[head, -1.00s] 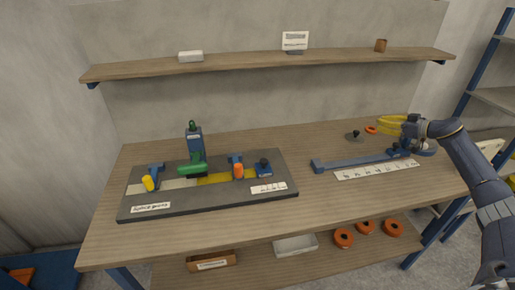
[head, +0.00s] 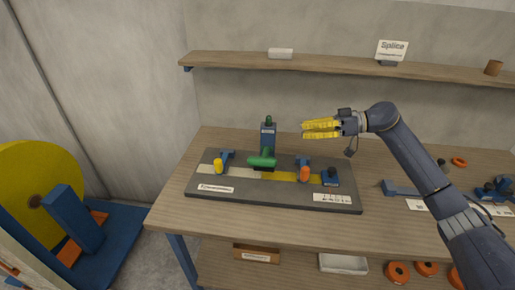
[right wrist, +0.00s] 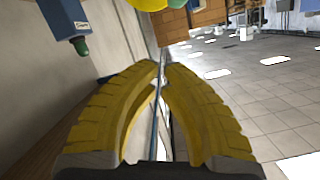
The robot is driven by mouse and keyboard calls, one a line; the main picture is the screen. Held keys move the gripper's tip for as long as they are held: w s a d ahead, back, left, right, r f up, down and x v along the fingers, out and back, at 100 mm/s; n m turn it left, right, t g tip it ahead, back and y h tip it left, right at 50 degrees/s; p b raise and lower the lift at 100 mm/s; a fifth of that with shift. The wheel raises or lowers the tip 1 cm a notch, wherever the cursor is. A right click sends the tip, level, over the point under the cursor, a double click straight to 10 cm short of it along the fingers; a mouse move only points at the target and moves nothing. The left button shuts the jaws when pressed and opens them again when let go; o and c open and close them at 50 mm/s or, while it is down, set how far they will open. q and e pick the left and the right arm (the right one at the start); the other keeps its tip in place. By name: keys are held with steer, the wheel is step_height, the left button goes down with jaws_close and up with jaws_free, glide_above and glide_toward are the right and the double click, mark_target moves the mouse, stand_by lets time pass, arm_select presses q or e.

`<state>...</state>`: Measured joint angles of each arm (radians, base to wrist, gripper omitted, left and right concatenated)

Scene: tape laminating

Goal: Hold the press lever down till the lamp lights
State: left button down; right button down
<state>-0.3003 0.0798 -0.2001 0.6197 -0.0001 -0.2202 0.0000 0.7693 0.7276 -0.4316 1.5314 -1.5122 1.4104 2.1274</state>
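The press is a blue post (head: 268,138) standing on a dark grey board (head: 275,197). A green lever (head: 261,161) sticks out at its front. A dark green dome (head: 268,119), perhaps the lamp, tops the post and does not look bright. My right gripper (head: 304,129) is up and to the right of the post, apart from the lever. Its yellow fingers point left. In the right wrist view the fingertips (right wrist: 161,66) come together with nothing between them. The post (right wrist: 62,15) and dome (right wrist: 80,46) show there at upper left. My left gripper is not in view.
A yellow tape strip (head: 280,176) runs along the board between a yellow knob (head: 218,166) and an orange knob (head: 304,174). A shelf (head: 340,65) runs behind. A blue rail (head: 398,189) lies at right. The table front (head: 260,225) is clear.

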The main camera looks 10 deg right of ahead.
steer(key=a, duration=0.1)
steer(key=s+a, duration=0.1)
steer(key=shift+a+r+n+g, duration=0.3)
steer(key=shift+a+g, duration=0.05)
steer(key=shift+g, duration=0.05)
steer(key=shift+w, duration=0.1)
glide_above(265, 160)
steer(key=w+d, duration=0.1)
steer(key=w, duration=0.3)
step_height(265, 160, down, 2)
steer(key=shift+s+a+f, duration=0.15)
steer(key=shift+s+f, duration=0.05)
steer(key=shift+f, duration=0.45)
steer(key=shift+s+a+f, duration=0.1)
steer(key=shift+s+f, duration=0.1)
steer(key=shift+f, duration=0.4)
steer(key=shift+s+a+f, duration=0.15)
steer(key=shift+s+f, duration=0.1)
steer(key=shift+f, duration=0.5)
